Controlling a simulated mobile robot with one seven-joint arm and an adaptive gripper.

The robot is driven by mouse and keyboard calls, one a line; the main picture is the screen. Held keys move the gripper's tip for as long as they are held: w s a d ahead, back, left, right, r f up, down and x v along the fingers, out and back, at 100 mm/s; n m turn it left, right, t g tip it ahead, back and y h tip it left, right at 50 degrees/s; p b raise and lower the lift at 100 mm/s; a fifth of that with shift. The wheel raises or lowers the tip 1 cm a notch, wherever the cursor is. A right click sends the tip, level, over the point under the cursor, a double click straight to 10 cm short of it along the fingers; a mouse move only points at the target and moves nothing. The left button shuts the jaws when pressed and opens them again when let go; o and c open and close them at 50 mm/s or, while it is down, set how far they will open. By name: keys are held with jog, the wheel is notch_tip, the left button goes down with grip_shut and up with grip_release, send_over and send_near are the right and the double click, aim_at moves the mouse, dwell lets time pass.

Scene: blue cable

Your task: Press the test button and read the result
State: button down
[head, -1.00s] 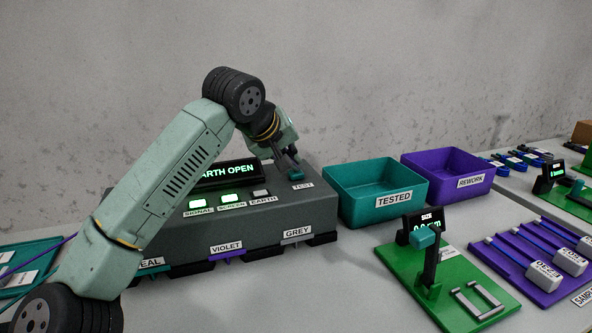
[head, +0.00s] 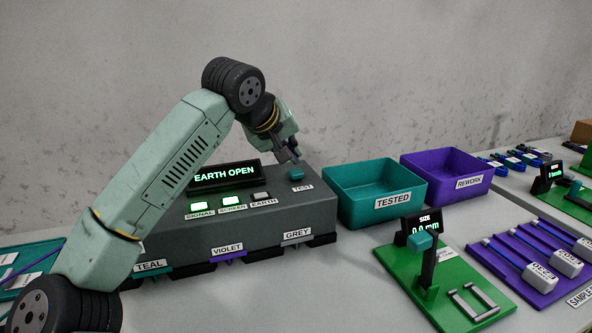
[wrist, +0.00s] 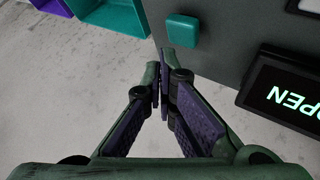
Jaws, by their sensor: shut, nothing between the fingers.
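The grey test box (head: 250,218) stands on the table with a black display (head: 224,176) that reads "EARTH OPEN" in green. Its SIGNAL light (head: 198,206) and SCREEN light (head: 231,200) glow green-white; the EARTH light (head: 262,195) is unlit grey. The teal test button (head: 296,174) sits at the box's right end, above the TEST label. My gripper (head: 295,160) is shut and empty, just above and behind the button. In the wrist view the button (wrist: 183,30) shows clear beyond the fingertips (wrist: 160,85), apart from them in the picture.
A teal TESTED bin (head: 375,192) and a purple REWORK bin (head: 447,175) stand right of the box. A green SIZE gauge (head: 445,275) reading 0.0 mm and a purple sample tray (head: 525,262) lie in front. Slots labelled TEAL, VIOLET and GREY line the box's front.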

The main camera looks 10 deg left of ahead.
aim_at(292, 171)
jog(key=shift+r+p, duration=1.6)
jog(key=shift+r, duration=0.75)
jog(key=shift+f, duration=0.1)
